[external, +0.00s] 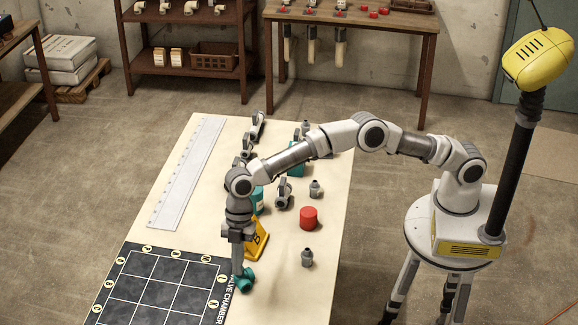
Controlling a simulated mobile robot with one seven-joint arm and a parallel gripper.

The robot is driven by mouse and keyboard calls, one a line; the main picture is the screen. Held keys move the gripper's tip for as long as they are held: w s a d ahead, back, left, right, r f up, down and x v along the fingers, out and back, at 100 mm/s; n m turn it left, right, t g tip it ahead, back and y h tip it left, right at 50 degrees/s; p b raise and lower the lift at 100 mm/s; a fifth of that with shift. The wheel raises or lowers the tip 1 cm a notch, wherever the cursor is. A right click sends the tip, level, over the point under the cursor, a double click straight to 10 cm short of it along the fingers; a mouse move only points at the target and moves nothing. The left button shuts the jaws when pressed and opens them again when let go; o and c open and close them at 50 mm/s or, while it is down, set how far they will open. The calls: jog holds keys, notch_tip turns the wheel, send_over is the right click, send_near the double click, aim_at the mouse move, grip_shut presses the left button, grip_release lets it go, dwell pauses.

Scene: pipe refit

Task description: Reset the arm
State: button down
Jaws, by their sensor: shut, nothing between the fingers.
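My arm reaches left from its base across the light table (325,200), bent down at the wrist. My gripper (238,268) points down near the upper right corner of the black valve chamber mat. It is shut and empty. A teal pipe fitting (245,281) lies right at the fingertips, by the mat's edge; whether they touch it I cannot tell. The black mat (140,265) has a white grid and round yellow labels, and its grid cells look empty.
A red cylinder (308,218), grey fittings (307,257) and teal parts (257,200) stand on the table under and near my arm. A long white ruler (187,170) lies along the left edge. The table's front right is clear.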

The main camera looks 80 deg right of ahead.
jog(key=s+d+r+m+t+h+p, duration=0.1)
jog(key=s+d+r+m+t, duration=0.15)
jog(key=d+r, duration=0.95)
jog(key=s+d+r+m+t+h+p, duration=0.1)
jog(key=s+d+r+m, duration=0.5)
jog(key=s+d, duration=0.45)
jog(key=s+d+r+m+t+h+p, duration=0.15)
jog(key=s+d+r+m, duration=0.25)
jog(key=s+d+r, duration=0.55)
jog(key=s+d+f+m+p, duration=0.1)
jog(key=s+d+f+m, duration=0.15)
jog(key=s, duration=0.45)
jog(key=s+d+f+m, duration=0.2)
jog(key=s+d+f, duration=0.15)
jog(key=s, duration=0.25)
notch_tip(320, 180, down, 28)
jog(key=b, duration=2.9)
jog(key=shift+s+f+m, duration=0.2)
jog(key=shift+s+m, duration=0.1)
